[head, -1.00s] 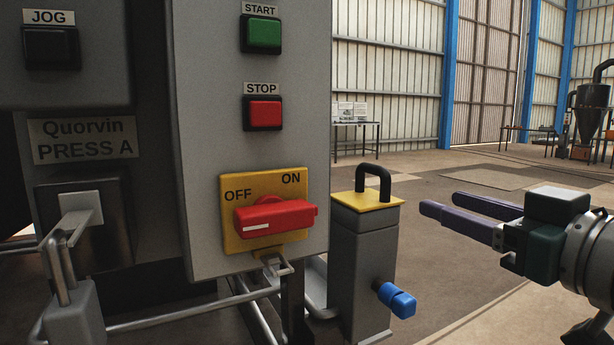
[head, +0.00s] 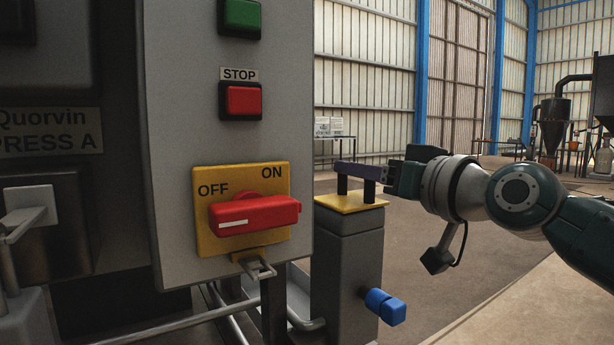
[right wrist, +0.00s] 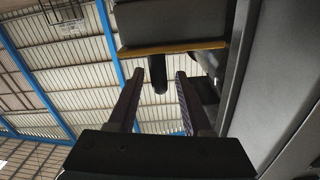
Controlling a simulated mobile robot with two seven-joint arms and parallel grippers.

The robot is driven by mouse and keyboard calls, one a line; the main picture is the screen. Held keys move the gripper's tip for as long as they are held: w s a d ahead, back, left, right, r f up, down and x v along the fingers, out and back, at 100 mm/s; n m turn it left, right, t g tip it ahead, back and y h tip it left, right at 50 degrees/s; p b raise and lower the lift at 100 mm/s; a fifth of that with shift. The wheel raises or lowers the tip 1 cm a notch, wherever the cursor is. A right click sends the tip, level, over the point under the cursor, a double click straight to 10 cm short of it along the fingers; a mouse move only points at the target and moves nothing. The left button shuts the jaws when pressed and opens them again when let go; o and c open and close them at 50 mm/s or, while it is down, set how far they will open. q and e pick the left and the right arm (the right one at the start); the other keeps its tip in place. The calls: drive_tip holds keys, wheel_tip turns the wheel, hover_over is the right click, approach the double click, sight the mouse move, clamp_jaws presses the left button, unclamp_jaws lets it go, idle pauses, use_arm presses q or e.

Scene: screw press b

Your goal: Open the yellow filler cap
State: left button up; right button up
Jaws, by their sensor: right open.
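The yellow filler cap (head: 350,203) is a flat square plate lying on top of a grey upright filler box (head: 346,255), with a black handle (head: 342,186) standing on it. My right gripper (head: 356,171) is level with the top of the handle, and its purple fingers hide the handle's top bar in the head view. In the right wrist view, the fingers (right wrist: 159,78) are apart, with the dark handle (right wrist: 158,76) between their tips. The cap's yellow edge (right wrist: 172,48) shows just beyond them. My left gripper is not in view.
A grey press cabinet stands left of the filler, with a red rotary switch (head: 255,215) and a red STOP button (head: 243,101). A blue knob (head: 386,307) sticks out of the filler box's lower right side. The floor to the right is open.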

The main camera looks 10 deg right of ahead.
drive_tip(key=shift+w+a, duration=0.15)
drive_tip(key=shift+w, duration=0.1)
clamp_jaws()
idle(1.4)
